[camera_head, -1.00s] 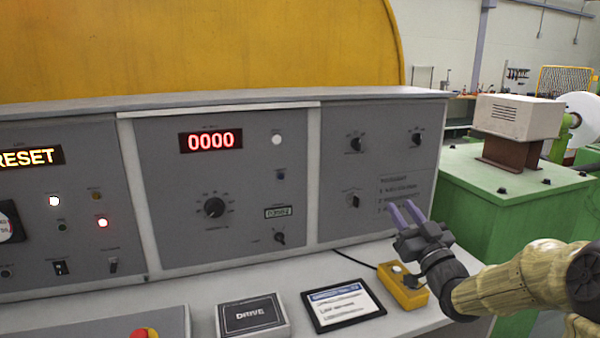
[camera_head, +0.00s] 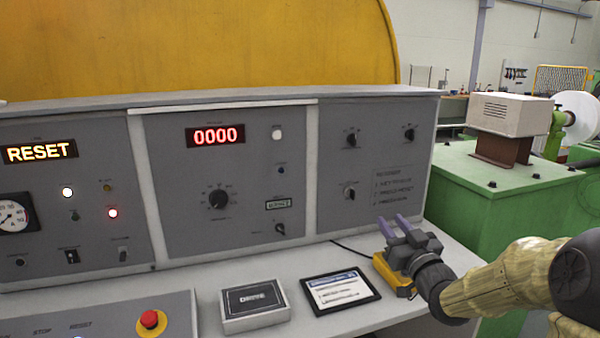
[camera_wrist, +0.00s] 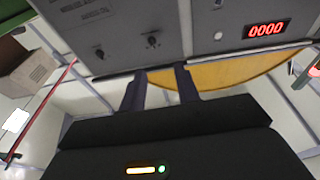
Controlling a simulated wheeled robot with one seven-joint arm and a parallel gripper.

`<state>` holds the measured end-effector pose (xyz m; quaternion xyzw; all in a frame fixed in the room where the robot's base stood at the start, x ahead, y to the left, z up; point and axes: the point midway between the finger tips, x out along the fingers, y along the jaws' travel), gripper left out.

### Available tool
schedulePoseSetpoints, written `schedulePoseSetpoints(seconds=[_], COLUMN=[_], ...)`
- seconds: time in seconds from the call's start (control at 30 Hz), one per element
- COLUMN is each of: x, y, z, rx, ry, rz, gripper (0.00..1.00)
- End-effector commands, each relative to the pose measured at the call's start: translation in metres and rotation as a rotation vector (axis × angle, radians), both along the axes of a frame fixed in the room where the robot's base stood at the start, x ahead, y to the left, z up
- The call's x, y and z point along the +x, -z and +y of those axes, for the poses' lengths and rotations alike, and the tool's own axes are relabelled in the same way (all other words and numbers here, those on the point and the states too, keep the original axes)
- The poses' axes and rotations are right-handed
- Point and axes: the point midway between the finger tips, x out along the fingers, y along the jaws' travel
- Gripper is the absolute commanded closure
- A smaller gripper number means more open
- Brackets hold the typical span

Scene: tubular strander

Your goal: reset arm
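My gripper (camera_head: 395,228) is at the right of the head view, in front of the right panel of the grey control console (camera_head: 383,130). Its two purple-grey fingers are spread apart with nothing visible between them. They also show dark in the wrist view (camera_wrist: 159,92), with a gap between them. The gripper is above the desk and partly hides a yellow box (camera_head: 391,270). My arm reaches in from the lower right.
A tablet (camera_head: 340,291) and a DRIVE box (camera_head: 254,308) lie on the desk left of my gripper. A red emergency button (camera_head: 150,322) is at the lower left. Displays read RESET (camera_head: 39,151) and 0000 (camera_head: 216,136). A green machine housing (camera_head: 480,205) stands at the right.

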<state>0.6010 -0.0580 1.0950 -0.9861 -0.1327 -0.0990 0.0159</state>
Motion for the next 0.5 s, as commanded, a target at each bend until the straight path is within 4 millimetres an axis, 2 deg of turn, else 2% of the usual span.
schedulePoseSetpoints(seconds=[0.3,0.37,0.5], x=[-0.006,-0.012,-0.038], y=[0.056,0.072,0.115], z=[0.018,0.021,0.028], rx=[-0.08,-0.1,-0.155], ry=[0.068,0.086,0.14], rz=[0.277,0.358,0.587], gripper=[0.68,0.68,0.68])
